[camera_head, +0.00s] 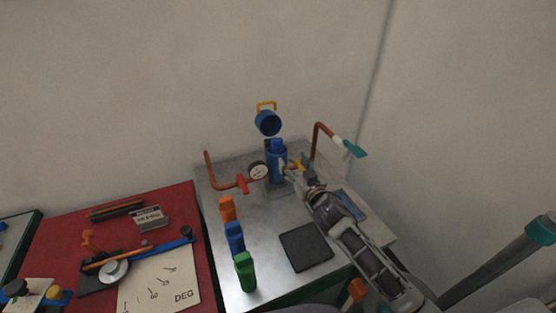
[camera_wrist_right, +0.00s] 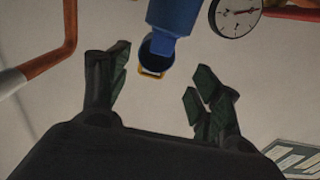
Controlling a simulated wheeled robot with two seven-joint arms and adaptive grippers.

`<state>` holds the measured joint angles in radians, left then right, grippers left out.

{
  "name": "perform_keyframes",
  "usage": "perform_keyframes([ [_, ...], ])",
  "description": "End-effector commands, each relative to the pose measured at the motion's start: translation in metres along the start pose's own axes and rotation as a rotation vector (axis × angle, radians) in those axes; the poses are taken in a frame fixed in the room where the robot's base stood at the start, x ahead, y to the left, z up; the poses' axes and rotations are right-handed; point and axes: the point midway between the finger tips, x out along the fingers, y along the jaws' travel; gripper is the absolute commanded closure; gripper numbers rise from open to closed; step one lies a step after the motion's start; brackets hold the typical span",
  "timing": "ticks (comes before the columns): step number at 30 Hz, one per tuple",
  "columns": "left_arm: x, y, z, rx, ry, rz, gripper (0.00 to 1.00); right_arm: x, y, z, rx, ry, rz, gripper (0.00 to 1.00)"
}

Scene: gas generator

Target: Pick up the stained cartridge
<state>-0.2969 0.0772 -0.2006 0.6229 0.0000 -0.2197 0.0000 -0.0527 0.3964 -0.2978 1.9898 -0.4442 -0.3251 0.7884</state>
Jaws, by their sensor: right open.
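No stained surface can be made out, so I cannot tell which part is the stained cartridge. My right gripper (camera_head: 295,170) is close to the canister's right side. In the right wrist view its dark green fingers (camera_wrist_right: 160,85) are apart with nothing between them. My left gripper is not in view.
A round gauge (camera_head: 258,170) and copper pipe (camera_head: 220,183) sit left of the canister. Another pipe with a teal handle (camera_head: 352,148) rises at right. Orange, blue and green blocks (camera_head: 235,238) line the left edge. A dark square pad (camera_head: 306,247) lies in front.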

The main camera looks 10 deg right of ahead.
Motion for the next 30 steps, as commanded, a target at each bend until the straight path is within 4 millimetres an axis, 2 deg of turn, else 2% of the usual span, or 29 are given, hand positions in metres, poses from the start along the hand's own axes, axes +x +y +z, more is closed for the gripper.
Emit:
perform_keyframes([
  [6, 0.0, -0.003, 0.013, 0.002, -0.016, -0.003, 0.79, 0.001, 0.0, 0.0, 0.0, 0.0, 0.0, 0.36],
  [11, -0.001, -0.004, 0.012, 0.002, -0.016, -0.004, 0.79, 0.006, 0.0, -0.001, 0.0, 0.0, 0.0, 0.36],
  [30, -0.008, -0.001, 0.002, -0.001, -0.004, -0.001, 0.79, 0.055, 0.0, -0.001, -0.001, 0.001, 0.001, 0.36],
])
